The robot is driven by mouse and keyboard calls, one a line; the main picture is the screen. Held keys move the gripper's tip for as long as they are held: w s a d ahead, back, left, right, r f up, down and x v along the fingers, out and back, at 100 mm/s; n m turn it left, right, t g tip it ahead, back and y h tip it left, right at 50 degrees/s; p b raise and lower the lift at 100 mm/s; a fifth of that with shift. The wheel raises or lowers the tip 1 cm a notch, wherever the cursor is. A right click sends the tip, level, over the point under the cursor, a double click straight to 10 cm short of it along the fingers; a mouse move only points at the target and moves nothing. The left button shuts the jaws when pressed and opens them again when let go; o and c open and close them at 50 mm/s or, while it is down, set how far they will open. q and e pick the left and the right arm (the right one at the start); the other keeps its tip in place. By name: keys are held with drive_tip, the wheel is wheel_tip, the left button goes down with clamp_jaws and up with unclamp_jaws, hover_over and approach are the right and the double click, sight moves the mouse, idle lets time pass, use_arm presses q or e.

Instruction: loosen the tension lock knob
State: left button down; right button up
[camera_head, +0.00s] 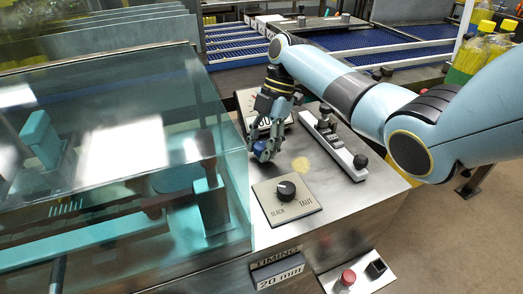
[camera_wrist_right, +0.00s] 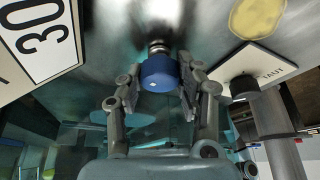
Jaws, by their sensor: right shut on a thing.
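A blue round knob (camera_wrist_right: 159,72) on a metal shaft sits between the two fingers of my right gripper (camera_wrist_right: 160,88) in the right wrist view. The fingers are shut on its sides. In the head view my right gripper (camera_head: 266,143) reaches down to the knob beside the glass cover, and the blue knob (camera_head: 264,154) is partly hidden by the fingers. A black dial knob (camera_head: 286,190) stands on a beige plate (camera_head: 300,207) marked SLACK and TAUT, in front of the gripper. My left gripper is not in view.
A clear teal guard (camera_head: 120,140) fills the left, close to the gripper. A rail with black knobs (camera_head: 333,143) lies to the right. A TIMING 20 mm sign (camera_head: 278,268) and a red button (camera_head: 347,277) are at the front. Blue conveyors (camera_head: 235,45) run behind.

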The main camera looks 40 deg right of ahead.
drive_tip(key=shift+s+f+n+g+b, duration=0.1)
drive_tip(key=shift+n+g+b, duration=0.55)
drive_tip(key=shift+n, duration=0.85)
drive_tip(key=o, duration=1.2)
drive_tip(key=shift+r+h, duration=0.25)
drive_tip(key=shift+h, duration=0.05)
drive_tip(key=v, duration=0.7)
drive_tip(key=shift+d, duration=0.1)
